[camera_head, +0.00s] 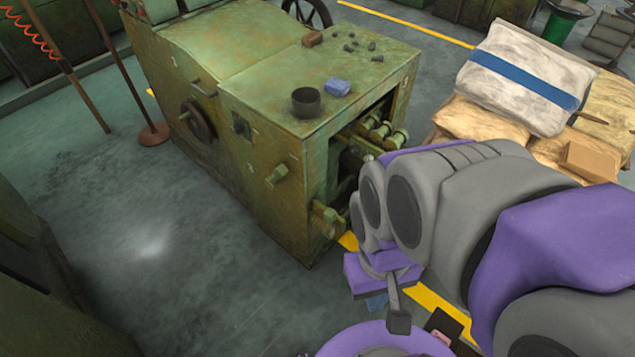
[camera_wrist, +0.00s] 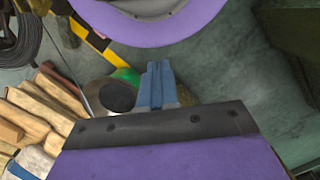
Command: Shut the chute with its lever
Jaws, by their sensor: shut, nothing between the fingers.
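No part is clearly recognisable as the chute or its lever. In the head view a worn green machine (camera_head: 262,85) stands left of my arm. Its near end has a dark opening with brass-coloured rollers. A short handle (camera_head: 204,88) sticks out above a round hub on its left side, and a stubby knob (camera_head: 278,174) juts out near the corner.
Sacks (camera_head: 525,75) are stacked at the right, one with a blue band. A dark cup (camera_head: 306,102) and a blue block (camera_head: 337,87) sit on the machine. A red-brown stand (camera_head: 153,133) is at the left. The floor between it and the machine is clear.

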